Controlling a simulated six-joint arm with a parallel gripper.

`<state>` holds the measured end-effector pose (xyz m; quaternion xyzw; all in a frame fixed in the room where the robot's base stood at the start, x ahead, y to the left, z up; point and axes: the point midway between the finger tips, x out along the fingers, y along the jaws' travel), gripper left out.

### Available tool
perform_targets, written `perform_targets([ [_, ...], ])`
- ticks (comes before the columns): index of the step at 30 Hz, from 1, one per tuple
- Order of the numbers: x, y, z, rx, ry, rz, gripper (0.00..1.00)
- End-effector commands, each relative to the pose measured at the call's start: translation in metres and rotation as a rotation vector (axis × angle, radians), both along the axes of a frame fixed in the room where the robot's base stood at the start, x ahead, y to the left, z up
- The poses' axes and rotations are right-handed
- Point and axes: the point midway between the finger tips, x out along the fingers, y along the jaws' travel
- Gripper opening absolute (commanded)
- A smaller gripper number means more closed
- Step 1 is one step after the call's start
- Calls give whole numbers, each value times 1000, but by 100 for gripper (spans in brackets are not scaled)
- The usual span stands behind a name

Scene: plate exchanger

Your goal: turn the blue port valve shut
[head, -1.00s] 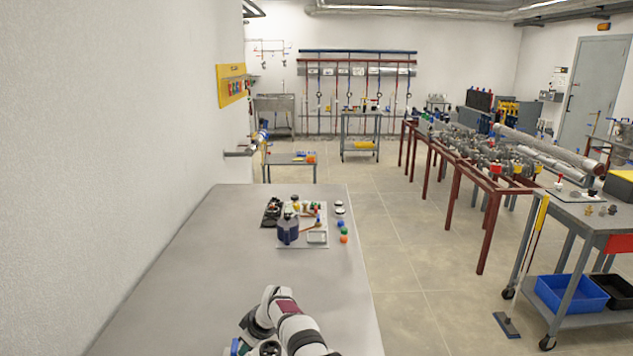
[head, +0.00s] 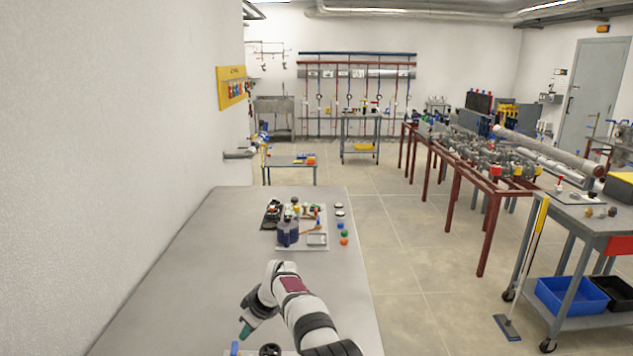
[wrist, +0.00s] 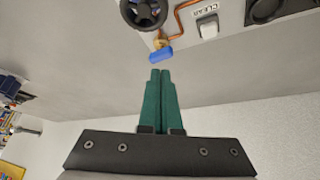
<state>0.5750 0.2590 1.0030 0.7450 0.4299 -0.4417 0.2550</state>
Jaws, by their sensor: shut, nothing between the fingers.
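The blue port valve shows in the wrist view as a short blue handle (wrist: 160,54) on a brass fitting at the end of a copper pipe. My gripper (wrist: 160,72) has green fingers, pressed together and empty, with their tips pointing at the blue handle. In the picture a small gap shows between tips and handle; the true distance is hard to tell. In the head view my gripper (head: 244,332) hangs tips down above the bench front, and a small blue piece (head: 234,347), probably the same handle, is partly cut off at the bottom edge.
A white board with parts (head: 290,246) lies farther along the grey bench (head: 180,280). The bench between is clear. A wall (head: 120,150) stands on the left.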

Motion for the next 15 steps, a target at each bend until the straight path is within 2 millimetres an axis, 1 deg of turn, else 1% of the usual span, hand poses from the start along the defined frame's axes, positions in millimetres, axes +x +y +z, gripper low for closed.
perform_targets([
  [1,0,-1,2,0,0,-1,0],
  [4,0,-1,-7,0,1,0,0],
  [12,0,-1,-51,0,1,0,0],
  [15,0,-1,-62,0,1,0,0],
])
